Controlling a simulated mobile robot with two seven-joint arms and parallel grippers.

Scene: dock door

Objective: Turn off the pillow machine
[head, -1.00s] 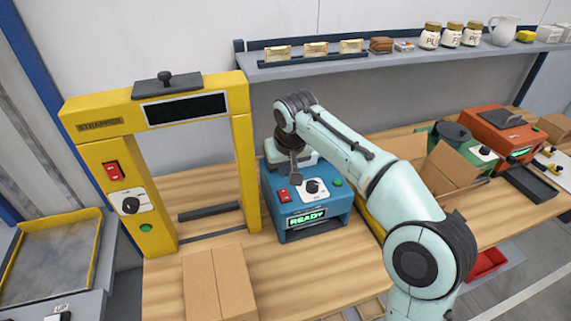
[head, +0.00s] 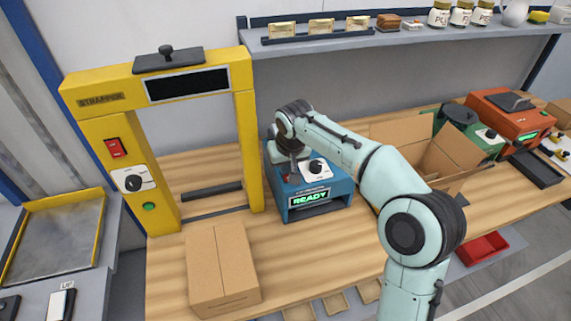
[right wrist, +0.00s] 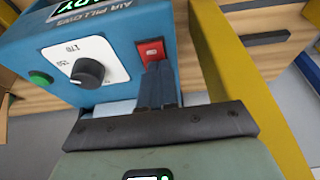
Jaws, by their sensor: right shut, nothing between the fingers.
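The pillow machine is a blue box (head: 338,187) on the bench, lettered AIR PILLOWS in the right wrist view (right wrist: 118,30). Its display (head: 310,198) is lit green and reads READY. On its top panel are a red rocker switch (right wrist: 151,49), a black dial (right wrist: 87,72) on a white plate and a green button (right wrist: 40,78). My right gripper (head: 293,178) is shut and empty, its fingertips (right wrist: 157,68) at the near edge of the red switch. I cannot tell whether they touch it. In the head view the gripper largely hides the switch. My left gripper is out of view.
A yellow strapper frame (head: 246,150) stands close to the left of the machine, with its own red switch (head: 116,148). A closed carton (head: 222,268) lies in front. An open carton (head: 455,150), a green machine and an orange machine (head: 505,112) are to the right.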

